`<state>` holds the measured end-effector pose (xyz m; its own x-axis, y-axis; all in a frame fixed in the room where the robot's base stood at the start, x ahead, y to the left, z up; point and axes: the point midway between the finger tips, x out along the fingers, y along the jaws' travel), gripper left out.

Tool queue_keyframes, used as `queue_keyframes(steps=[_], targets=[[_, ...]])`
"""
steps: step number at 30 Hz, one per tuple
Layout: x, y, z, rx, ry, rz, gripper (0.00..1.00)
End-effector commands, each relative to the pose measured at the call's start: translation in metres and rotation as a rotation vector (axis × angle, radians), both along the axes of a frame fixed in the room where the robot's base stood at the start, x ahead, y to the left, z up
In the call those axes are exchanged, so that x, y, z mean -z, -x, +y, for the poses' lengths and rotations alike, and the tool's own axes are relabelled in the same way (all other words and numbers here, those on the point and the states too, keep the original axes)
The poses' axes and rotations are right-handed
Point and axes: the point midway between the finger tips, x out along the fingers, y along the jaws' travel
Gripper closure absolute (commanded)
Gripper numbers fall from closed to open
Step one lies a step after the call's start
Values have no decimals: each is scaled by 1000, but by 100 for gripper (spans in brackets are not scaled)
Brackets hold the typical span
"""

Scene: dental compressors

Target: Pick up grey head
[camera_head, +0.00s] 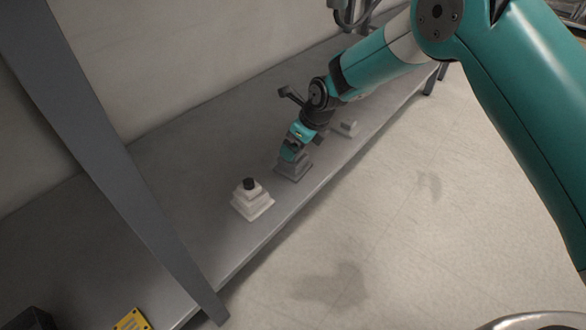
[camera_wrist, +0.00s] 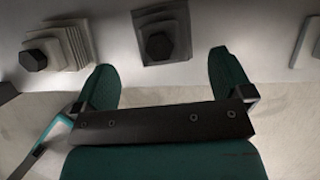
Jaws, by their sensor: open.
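The grey head (camera_head: 294,168) is a stepped dark grey block standing on the grey shelf. In the wrist view the grey head (camera_wrist: 178,20) shows from above, with a dark hexagonal knob on top. My gripper (camera_head: 290,154) is at the grey head's upper part in the head view and hides its top. In the wrist view my gripper (camera_wrist: 160,62) has its two teal fingers wide apart, with nothing between them. The grey head lies ahead of the gap, roughly centred between the fingertips. I cannot tell whether a finger touches it.
A white stepped block (camera_head: 253,205) with a black knob stands left of the grey head, also in the wrist view (camera_wrist: 70,46). A pale block (camera_head: 347,128) stands to the right. The shelf (camera_head: 215,160) has a front edge close by and a grey post (camera_head: 120,175) at left.

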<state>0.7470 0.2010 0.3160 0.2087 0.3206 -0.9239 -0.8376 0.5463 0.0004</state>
Motion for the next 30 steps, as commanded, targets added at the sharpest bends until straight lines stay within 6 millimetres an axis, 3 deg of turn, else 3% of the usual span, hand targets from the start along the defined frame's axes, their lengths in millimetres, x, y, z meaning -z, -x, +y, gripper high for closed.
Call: queue_keyframes(steps=[13,24,26,30], targets=[[45,-10,14,-1,1,1,2],[49,-13,17,-1,0,0,2],[49,-13,17,0,0,0,14],[49,-13,17,-1,0,0,46]])
